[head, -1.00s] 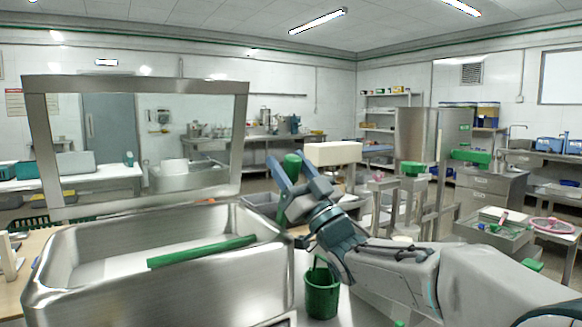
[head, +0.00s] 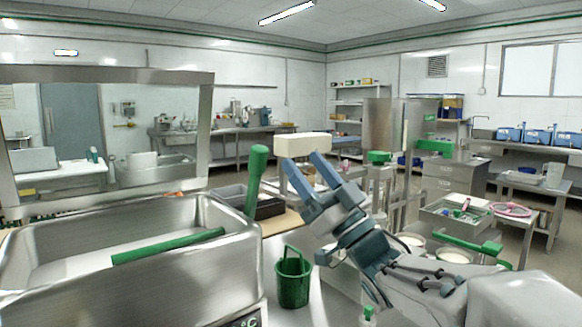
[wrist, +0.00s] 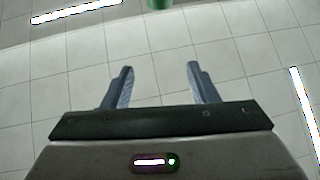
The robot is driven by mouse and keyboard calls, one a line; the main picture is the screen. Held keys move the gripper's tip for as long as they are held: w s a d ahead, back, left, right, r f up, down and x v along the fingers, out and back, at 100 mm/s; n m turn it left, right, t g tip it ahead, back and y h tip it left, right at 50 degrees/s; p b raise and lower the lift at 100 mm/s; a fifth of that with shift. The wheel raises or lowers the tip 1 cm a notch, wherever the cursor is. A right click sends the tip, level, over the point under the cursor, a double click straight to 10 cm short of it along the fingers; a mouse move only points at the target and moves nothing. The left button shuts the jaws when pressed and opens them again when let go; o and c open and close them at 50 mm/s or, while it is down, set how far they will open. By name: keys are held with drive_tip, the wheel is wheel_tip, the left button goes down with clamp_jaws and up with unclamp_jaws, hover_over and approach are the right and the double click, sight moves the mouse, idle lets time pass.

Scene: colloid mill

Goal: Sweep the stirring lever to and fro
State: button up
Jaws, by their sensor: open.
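A green upright lever (head: 256,178) with a thick rounded top stands at the right edge of a large steel tank; I take it as the stirring lever. My gripper (head: 303,174) is open and empty, with its blue fingers pointing up and left, just right of the lever in the head view. A gap shows between them in the picture; the depth is unclear. In the wrist view my gripper (wrist: 158,85) is spread wide against the ceiling. A green piece (wrist: 160,4), perhaps the lever's top, is cut off at the top edge, beyond the fingertips.
The steel tank (head: 150,285) with its raised lid frame (head: 205,130) fills the left; a green bar (head: 168,245) lies across it. A green bucket (head: 293,282) stands below my gripper. A cream block (head: 300,145) is behind the fingers. Another green handle (head: 470,244) is at right.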

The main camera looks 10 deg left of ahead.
drive_tip(key=shift+s+d, duration=0.15)
drive_tip(key=shift+d, duration=0.1)
